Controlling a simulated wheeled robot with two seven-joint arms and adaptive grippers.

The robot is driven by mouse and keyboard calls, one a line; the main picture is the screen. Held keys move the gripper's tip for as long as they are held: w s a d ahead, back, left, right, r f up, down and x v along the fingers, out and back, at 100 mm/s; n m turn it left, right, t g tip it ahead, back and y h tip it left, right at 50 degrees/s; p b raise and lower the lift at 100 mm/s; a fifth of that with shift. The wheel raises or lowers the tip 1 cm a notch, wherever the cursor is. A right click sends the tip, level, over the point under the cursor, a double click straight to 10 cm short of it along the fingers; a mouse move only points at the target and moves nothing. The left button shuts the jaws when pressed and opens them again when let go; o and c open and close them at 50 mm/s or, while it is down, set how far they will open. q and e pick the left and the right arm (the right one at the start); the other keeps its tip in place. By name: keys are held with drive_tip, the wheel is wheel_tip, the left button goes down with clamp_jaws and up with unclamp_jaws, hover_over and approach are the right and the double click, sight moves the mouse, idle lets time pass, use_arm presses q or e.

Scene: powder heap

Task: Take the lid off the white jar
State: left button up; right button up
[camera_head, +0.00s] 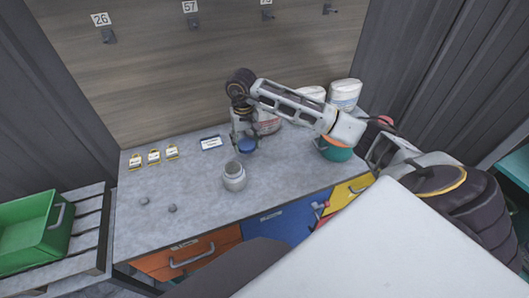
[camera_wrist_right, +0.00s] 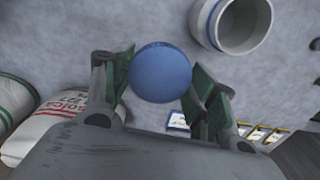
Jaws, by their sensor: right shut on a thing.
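The white jar (camera_head: 233,178) stands upright and open on the grey counter; its open mouth also shows in the right wrist view (camera_wrist_right: 237,43). The blue lid (camera_head: 247,146) is off the jar, apart from it and up and to the right of it in the head view. My right gripper (camera_head: 244,138) is shut on the lid, which shows as a blue disc between the green-padded fingers in the right wrist view (camera_wrist_right: 160,73). The lid appears to be held above the counter. My left gripper is not in view.
White sacks (camera_head: 345,93) and a teal pot (camera_head: 336,150) stand at the back right. Small yellow-marked cards (camera_head: 154,157) and a blue-edged card (camera_head: 211,143) lie at the back. Two small grey lumps (camera_head: 172,208) lie front left. A green crate (camera_head: 30,225) stands left.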

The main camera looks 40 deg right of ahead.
hover_over(248, 165)
drive_tip(key=shift+d+f+p, duration=0.1)
drive_tip(key=shift+f+p, duration=0.2)
drive_tip(key=shift+f, duration=2.75)
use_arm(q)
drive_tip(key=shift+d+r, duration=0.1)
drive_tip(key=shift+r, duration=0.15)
use_arm(e)
drive_tip(key=shift+f, duration=0.1)
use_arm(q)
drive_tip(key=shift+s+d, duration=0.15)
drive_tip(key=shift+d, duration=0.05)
use_arm(e)
drive_tip(key=shift+f, duration=0.1)
drive_tip(key=shift+f, duration=1.75)
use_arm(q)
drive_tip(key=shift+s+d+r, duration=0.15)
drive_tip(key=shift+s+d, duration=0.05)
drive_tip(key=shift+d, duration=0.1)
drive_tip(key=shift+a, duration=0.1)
use_arm(e)
drive_tip(key=shift+f, duration=0.15)
